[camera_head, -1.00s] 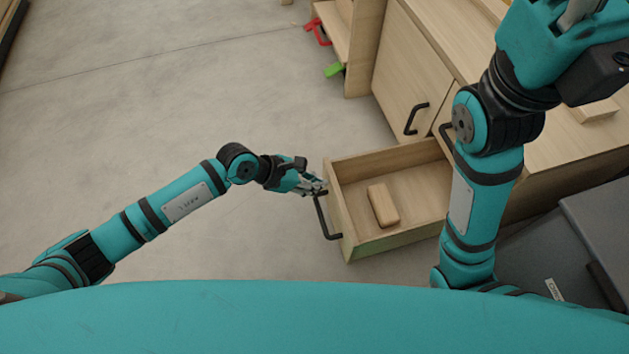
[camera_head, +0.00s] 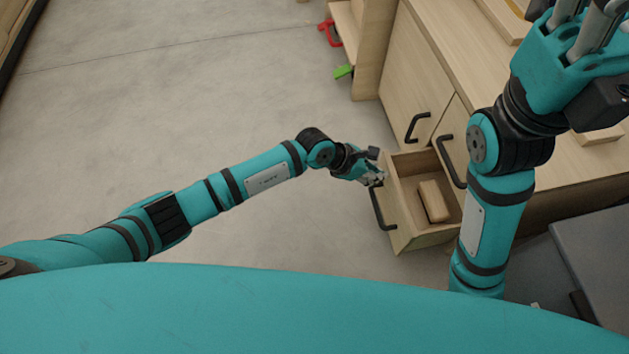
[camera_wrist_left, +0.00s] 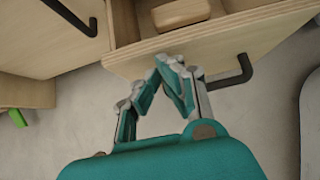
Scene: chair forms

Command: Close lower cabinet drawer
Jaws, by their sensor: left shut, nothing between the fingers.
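The lower cabinet drawer (camera_head: 401,212) is partly open, with its front facing left and a black bar handle (camera_head: 378,208) on it. My left gripper (camera_head: 377,180) is shut and empty at the top of the drawer front, near the handle. In the left wrist view its fingertips (camera_wrist_left: 172,64) meet against or very near the drawer front (camera_wrist_left: 215,45), left of the handle (camera_wrist_left: 233,72). A wooden block (camera_head: 433,201) lies inside the drawer. My right gripper (camera_head: 590,32) is raised at the top right, with its fingertips cut off by the frame edge.
The wooden cabinet (camera_head: 425,75) has two doors with black handles above and behind the drawer. A grey box (camera_head: 595,240) stands at the right. Red (camera_head: 329,33) and green (camera_head: 343,72) items sit by a shelf at the back. The floor left of the drawer is clear.

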